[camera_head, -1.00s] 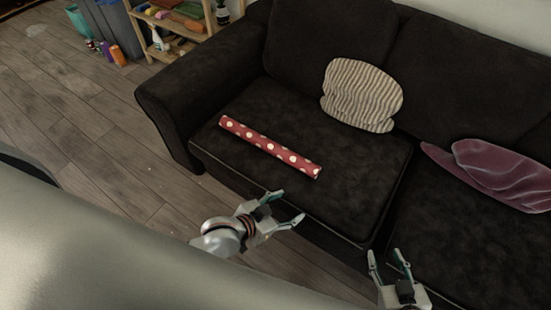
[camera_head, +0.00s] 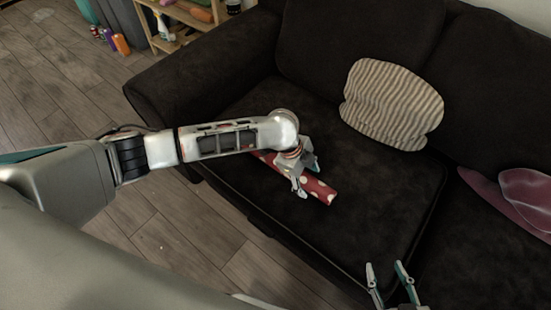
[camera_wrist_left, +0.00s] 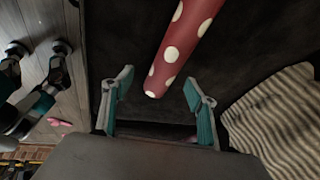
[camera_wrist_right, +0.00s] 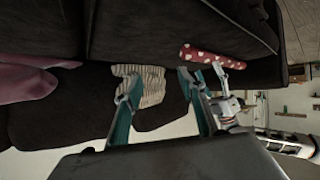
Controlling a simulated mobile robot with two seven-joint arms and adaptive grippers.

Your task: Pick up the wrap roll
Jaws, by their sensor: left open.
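The wrap roll (camera_head: 319,188) is red with white dots and lies on the dark sofa seat. My left arm hides its far part in the head view. In the left wrist view the wrap roll (camera_wrist_left: 181,48) points its near end between the open fingers of my left gripper (camera_wrist_left: 153,100). My left gripper (camera_head: 307,180) is open above the roll, near its right end. My right gripper (camera_head: 390,272) is open and empty at the sofa's front edge, away from the roll. The right wrist view also shows the wrap roll (camera_wrist_right: 212,56).
The dark sofa (camera_head: 375,190) has a striped pillow (camera_head: 393,104) behind the roll and a purple cushion (camera_head: 518,192) at the right. A wooden shelf (camera_head: 178,40) stands at the back left.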

